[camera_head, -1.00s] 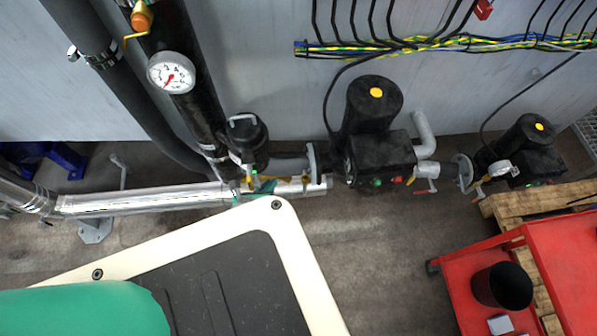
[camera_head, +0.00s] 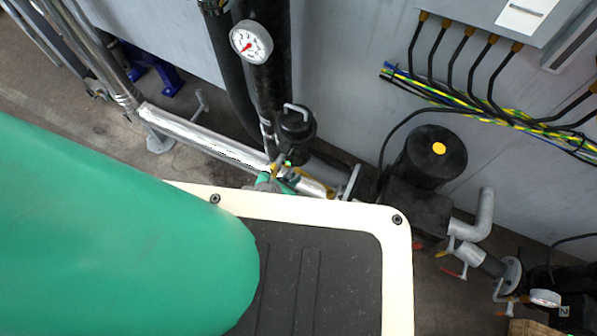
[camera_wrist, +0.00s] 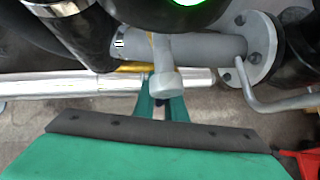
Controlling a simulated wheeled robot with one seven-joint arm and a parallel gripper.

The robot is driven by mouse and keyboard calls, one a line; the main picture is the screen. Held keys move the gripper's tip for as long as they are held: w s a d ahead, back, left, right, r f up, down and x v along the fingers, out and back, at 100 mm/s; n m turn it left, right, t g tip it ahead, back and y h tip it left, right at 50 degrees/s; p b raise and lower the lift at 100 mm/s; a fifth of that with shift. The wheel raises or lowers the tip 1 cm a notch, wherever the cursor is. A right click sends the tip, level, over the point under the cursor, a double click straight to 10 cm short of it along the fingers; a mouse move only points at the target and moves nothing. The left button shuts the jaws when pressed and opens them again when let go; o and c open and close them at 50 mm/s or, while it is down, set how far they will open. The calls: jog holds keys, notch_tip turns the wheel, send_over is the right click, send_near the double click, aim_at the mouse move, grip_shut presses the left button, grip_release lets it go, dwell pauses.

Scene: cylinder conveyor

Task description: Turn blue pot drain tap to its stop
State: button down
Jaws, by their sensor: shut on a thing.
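My gripper (camera_wrist: 161,105) has green fingers. In the wrist view they close around a grey rounded tap part (camera_wrist: 165,82) of the drain tap, which hides the exact contact. A yellow bar (camera_wrist: 125,68) runs just behind it. In the head view my gripper (camera_head: 279,183) is small and partly hidden, at the pipework under a dark pot with a grey U-shaped handle (camera_head: 297,130). No blue body shows on this pot.
A silver pipe (camera_head: 205,135) runs behind my gripper. A flanged grey pipe (camera_wrist: 215,47) and a bent grey rod (camera_wrist: 275,102) are close on the right. A black pump (camera_head: 415,190) stands right of the pot. A pressure gauge (camera_head: 250,41) is above.

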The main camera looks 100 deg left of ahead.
jog(key=shift+a+r, duration=0.2)
jog(key=shift+r, duration=0.15)
jog(key=c, duration=1.8)
grip_release()
jog(key=shift+s+d+f, duration=0.1)
jog(key=shift+f, duration=0.05)
jog(key=v, duration=1.1)
jog(key=shift+f, duration=0.1)
